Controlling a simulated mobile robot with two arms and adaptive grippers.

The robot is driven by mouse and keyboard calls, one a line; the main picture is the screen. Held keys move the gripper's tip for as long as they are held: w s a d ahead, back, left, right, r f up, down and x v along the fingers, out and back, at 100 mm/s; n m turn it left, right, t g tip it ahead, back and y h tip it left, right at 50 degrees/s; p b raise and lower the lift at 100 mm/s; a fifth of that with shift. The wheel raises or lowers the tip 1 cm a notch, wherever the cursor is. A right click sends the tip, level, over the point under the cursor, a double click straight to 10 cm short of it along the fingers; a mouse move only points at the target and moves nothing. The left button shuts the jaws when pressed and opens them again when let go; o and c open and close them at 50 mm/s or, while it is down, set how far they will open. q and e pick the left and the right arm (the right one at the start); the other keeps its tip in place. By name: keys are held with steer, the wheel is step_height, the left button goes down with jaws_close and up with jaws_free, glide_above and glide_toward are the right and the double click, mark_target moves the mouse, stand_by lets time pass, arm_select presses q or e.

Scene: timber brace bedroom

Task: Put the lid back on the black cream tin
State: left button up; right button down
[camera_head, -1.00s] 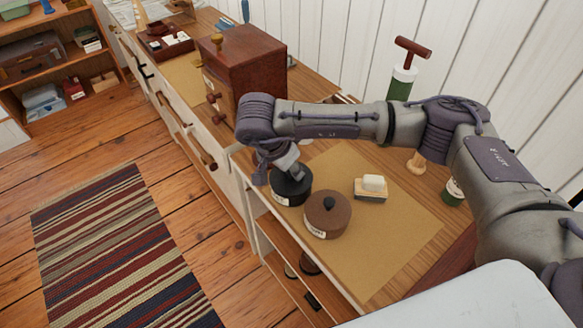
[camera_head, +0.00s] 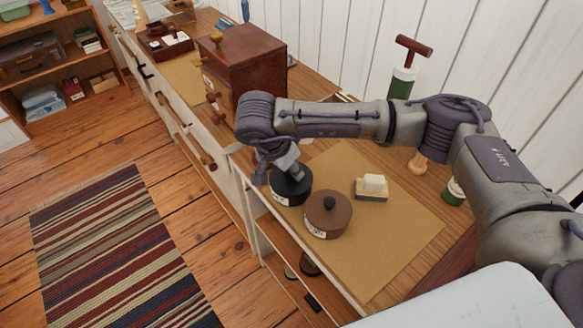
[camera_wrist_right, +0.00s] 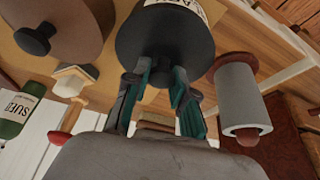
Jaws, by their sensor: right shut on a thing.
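The black cream tin (camera_head: 288,196) stands on the tan mat, near the front edge of the bench. My right gripper (camera_head: 296,174) reaches down from above it. In the right wrist view, the fingers (camera_wrist_right: 157,85) are shut around the knob of the round black lid (camera_wrist_right: 150,50). The lid is over the tin's top, and part of the tin's white label shows at the top edge of that view. I cannot tell whether the lid sits fully flat, because the gripper hides part of it. My left gripper is not in view.
A brown lidded tin (camera_head: 328,218) stands close to the right of the black tin. A brush (camera_head: 372,187) lies behind it on the tan mat (camera_head: 390,235). A wooden box (camera_head: 243,68) stands to the left. The mat's front right is clear.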

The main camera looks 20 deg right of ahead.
stand_by(0.3)
steer(key=c, duration=0.9)
jaws_free()
steer(key=o, duration=0.5)
steer(key=shift+r+p, duration=1.55)
steer(key=shift+r, duration=2)
jaws_close()
